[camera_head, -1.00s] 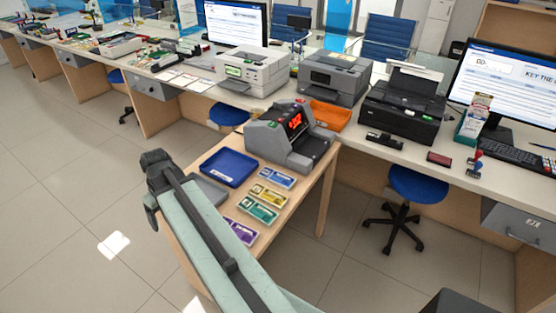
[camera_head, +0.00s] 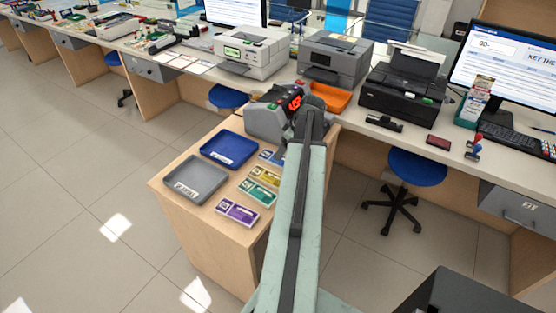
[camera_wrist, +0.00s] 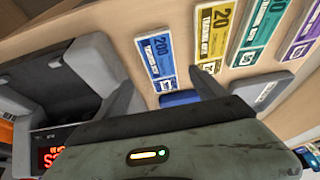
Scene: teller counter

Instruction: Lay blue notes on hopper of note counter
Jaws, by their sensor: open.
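The blue notes (camera_wrist: 157,62) lie flat on the small wooden table, at the near end of the row of notes in the wrist view. In the head view, my arm partly hides the blue notes (camera_head: 266,156). The grey note counter (camera_head: 262,118) stands behind them with a red lit display; its right side is hidden by my arm. In the wrist view the note counter (camera_wrist: 75,85) is at the left. My gripper (camera_wrist: 165,82) is open and empty, its two fingers apart either side of the blue notes' near end. In the head view the fingers are hidden.
Yellow (camera_head: 265,172), green (camera_head: 259,190) and purple notes (camera_head: 238,212) lie in a row. A blue tray (camera_head: 215,157) and a grey tray (camera_head: 178,198) sit left of them. An orange tray (camera_head: 340,100) and printers stand on the counter behind.

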